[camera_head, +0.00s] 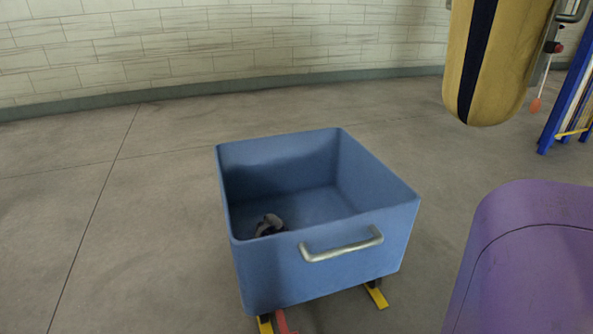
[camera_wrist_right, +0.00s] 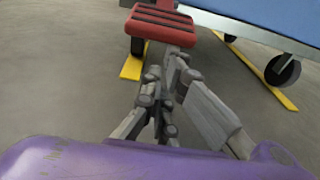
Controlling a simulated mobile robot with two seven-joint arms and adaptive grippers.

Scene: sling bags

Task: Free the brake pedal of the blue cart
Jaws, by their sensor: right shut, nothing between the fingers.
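The blue cart (camera_head: 335,255) stands on the floor in the middle of the head view, with a metal handle (camera_head: 341,245) on its near side. Its red brake pedal (camera_head: 282,321) shows partly below the near edge. The ribbed red pedal (camera_wrist_right: 161,24) is at the top of the right wrist view, beside the cart's blue side (camera_wrist_right: 270,14). My right gripper (camera_wrist_right: 171,58) is shut and empty. Its fingertips are close to the pedal's near edge; I cannot tell if they touch it. My left gripper is in neither view.
Yellow strips (camera_head: 376,295) lie on the floor under the cart, near its wheels (camera_wrist_right: 283,70). A small grey object (camera_head: 269,225) lies inside the cart. A yellow bag with a dark stripe (camera_head: 490,55) hangs at upper right, near a blue frame (camera_head: 569,90). The left floor is clear.

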